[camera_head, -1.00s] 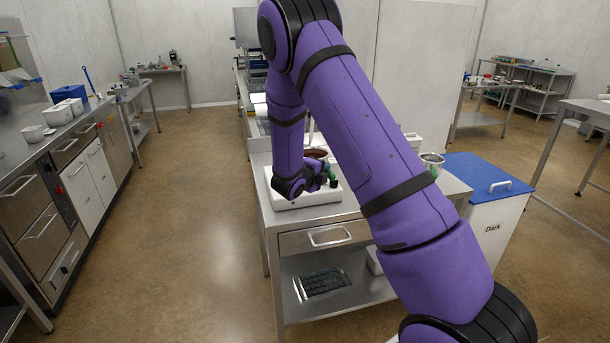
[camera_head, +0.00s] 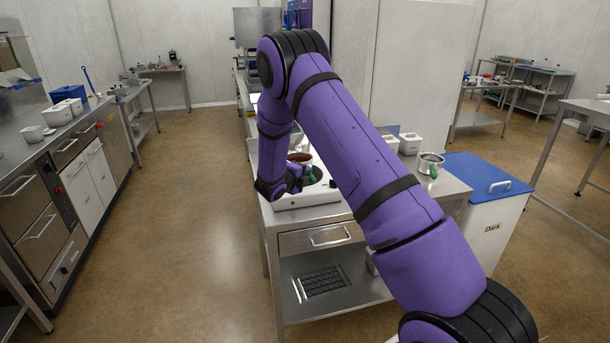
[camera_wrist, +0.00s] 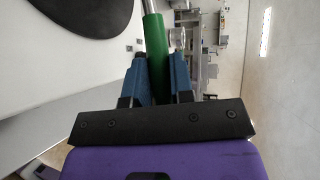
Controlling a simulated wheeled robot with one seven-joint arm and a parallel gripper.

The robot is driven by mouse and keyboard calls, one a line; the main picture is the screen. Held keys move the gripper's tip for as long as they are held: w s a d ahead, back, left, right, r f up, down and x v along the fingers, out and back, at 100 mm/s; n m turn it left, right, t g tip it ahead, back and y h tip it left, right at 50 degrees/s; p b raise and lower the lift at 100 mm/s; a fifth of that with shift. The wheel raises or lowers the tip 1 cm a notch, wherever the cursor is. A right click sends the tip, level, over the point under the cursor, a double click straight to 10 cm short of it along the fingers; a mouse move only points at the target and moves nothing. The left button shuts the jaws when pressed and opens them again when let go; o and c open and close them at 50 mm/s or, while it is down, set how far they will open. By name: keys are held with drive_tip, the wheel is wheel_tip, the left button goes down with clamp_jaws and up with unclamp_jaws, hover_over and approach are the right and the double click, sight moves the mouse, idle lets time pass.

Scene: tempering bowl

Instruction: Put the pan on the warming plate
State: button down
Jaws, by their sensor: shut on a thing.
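The pan (camera_head: 299,157), with dark brown contents, shows behind my wrist in the head view, partly hidden by the arm. My gripper (camera_wrist: 158,67) is shut on its green handle (camera_wrist: 155,45), between the blue fingers in the wrist view. The pan's bowl is outside the wrist view. The warming plate (camera_head: 318,198) is a white unit with a black round top, on the steel table below my gripper. Its black disc (camera_wrist: 75,20) lies to the left of the handle in the wrist view. I cannot tell whether the pan touches the plate.
A second metal pan (camera_head: 431,160) with a green handle stands to the right on the table. White tubs (camera_head: 410,143) stand behind it. A blue-lidded bin (camera_head: 490,180) is right of the table. A dark mould (camera_head: 322,281) lies on the lower shelf. The floor at left is clear.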

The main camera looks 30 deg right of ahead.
drive_tip(key=c, duration=1)
unclamp_jaws()
drive_tip(key=shift+f, duration=0.1)
drive_tip(key=v, duration=1.2)
drive_tip(key=s+d+r+m+g+y, duration=0.2)
drive_tip(key=s+r+m+g+y, duration=0.35)
drive_tip(key=s+r+m, duration=1.35)
drive_tip(key=s+a+r+m+t+y, duration=0.1)
drive_tip(key=s+a+r+m+y, duration=0.1)
drive_tip(key=s+m, duration=0.5)
drive_tip(key=s+a+r+m+t+y, duration=0.2)
drive_tip(key=s+a+r+m+y, duration=0.1)
drive_tip(key=s+m, duration=0.4)
drive_tip(key=s+a+r+m+t+y, duration=0.1)
drive_tip(key=s+a+r+m+y, duration=0.2)
drive_tip(key=s+m, duration=0.4)
drive_tip(key=shift+s+a+r+t, duration=0.35)
drive_tip(key=shift+s+a, duration=0.1)
drive_tip(key=shift+s, duration=0.25)
